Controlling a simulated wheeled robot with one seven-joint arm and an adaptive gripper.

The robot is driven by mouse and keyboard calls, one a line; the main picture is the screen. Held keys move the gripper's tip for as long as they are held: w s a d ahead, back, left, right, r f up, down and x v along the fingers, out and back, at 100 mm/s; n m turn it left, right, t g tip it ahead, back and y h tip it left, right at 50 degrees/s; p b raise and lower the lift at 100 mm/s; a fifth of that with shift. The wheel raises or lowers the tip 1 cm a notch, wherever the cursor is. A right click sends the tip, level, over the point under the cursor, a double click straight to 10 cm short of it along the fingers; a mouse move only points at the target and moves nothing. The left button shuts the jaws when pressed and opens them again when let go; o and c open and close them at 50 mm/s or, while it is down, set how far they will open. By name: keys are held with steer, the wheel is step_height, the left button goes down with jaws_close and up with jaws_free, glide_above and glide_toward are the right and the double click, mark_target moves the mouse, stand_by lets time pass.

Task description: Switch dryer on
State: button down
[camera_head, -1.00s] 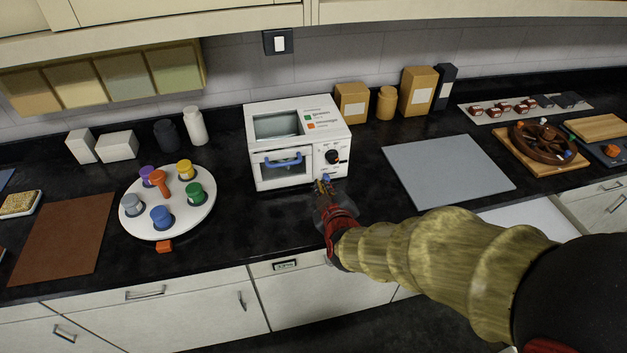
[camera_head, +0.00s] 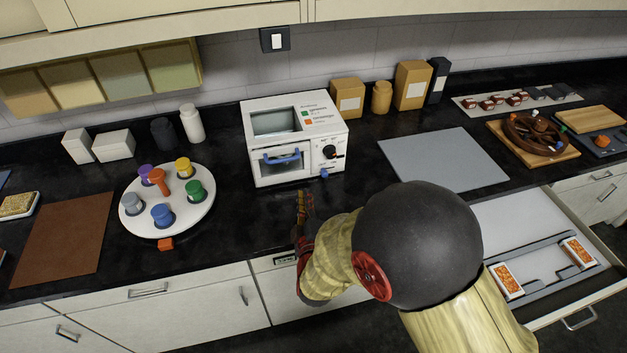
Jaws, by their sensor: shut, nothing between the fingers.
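The dryer (camera_head: 265,105) is a white box-shaped machine on the black counter, with a window on top. Its front door has a blue handle (camera_head: 283,158). A black knob (camera_head: 330,153) sits on the right of the front, and a small blue switch (camera_head: 324,173) sits below it at the lower edge. Its setting is too small to tell. My gripper (camera_head: 305,193) is shut and empty, over the counter in front of the dryer. It is below and left of the blue switch and appears apart from it.
A round white tray (camera_head: 150,226) with coloured capped jars stands left of the dryer. A grey mat (camera_head: 440,157) lies to the right. An open drawer (camera_head: 497,212) with orange-labelled boxes is at lower right. Tan boxes (camera_head: 412,85) stand behind.

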mark_target(310, 169)
steer(key=w+b, duration=0.1)
steer(key=w, duration=0.2)
steer(key=w+f+b, duration=0.1)
steer(key=w, duration=0.2)
steer(key=w+a, duration=0.1)
steer(key=w, duration=0.2)
steer(key=shift+w+f+b, duration=0.2)
steer(key=shift+w+b, duration=0.2)
steer(key=shift+w+d+f+b, duration=0.2)
steer(key=shift+d+f+b, duration=0.05)
steer(key=shift+d, duration=0.3)
steer(key=shift+w+d+f+b, duration=0.2)
steer(key=shift+d+f, duration=0.05)
steer(key=shift+d, duration=0.25)
steer(key=shift+w+d+f, duration=0.2)
steer(key=shift+d+f, duration=0.1)
steer(key=shift+d, duration=0.3)
steer(key=d, duration=0.2)
steer(key=w+d+b, duration=0.1)
steer(key=d, duration=0.1)
steer(key=shift+d, duration=0.1)
steer(key=shift+w+r, duration=0.1)
